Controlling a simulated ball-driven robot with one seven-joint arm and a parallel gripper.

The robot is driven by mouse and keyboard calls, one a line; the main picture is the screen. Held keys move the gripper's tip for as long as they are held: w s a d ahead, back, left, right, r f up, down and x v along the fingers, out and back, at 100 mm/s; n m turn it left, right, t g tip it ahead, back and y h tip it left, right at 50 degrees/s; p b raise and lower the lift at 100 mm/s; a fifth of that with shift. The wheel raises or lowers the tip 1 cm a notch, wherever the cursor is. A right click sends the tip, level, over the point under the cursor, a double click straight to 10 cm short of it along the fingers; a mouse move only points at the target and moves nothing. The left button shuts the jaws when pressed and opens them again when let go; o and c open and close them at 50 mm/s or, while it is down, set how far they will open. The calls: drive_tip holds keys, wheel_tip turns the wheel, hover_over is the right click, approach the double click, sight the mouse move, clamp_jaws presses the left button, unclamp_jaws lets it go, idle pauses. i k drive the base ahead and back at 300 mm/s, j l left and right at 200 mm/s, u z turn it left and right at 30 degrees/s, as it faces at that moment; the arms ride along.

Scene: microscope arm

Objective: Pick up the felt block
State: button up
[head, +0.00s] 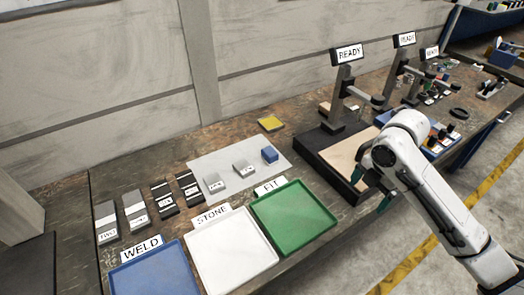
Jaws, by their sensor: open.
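No block is clearly identifiable as felt from its surface or a readable label. A small blue block (270,155) lies at the right end of a pale grey sheet (222,160). Two grey labelled blocks, a left one (213,184) and a right one (243,168), lie on the same sheet; their labels are too small to read surely. My gripper (371,190) is open at the right, by the tan pad of the nearest microscope stand, well to the right of the sheet. Its teal fingers show partly; the white wrist hides the rest.
Blue (155,275), white (233,262) and green (298,222) trays line the front edge, signed WELD, STONE and FIT. Several dark and grey labelled blocks (135,208) stand at left. A yellow pad (270,123) lies behind. Microscope stands (343,112) with READY screens rise at right.

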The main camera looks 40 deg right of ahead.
sight(270, 156)
drive_tip(key=i, duration=1.3)
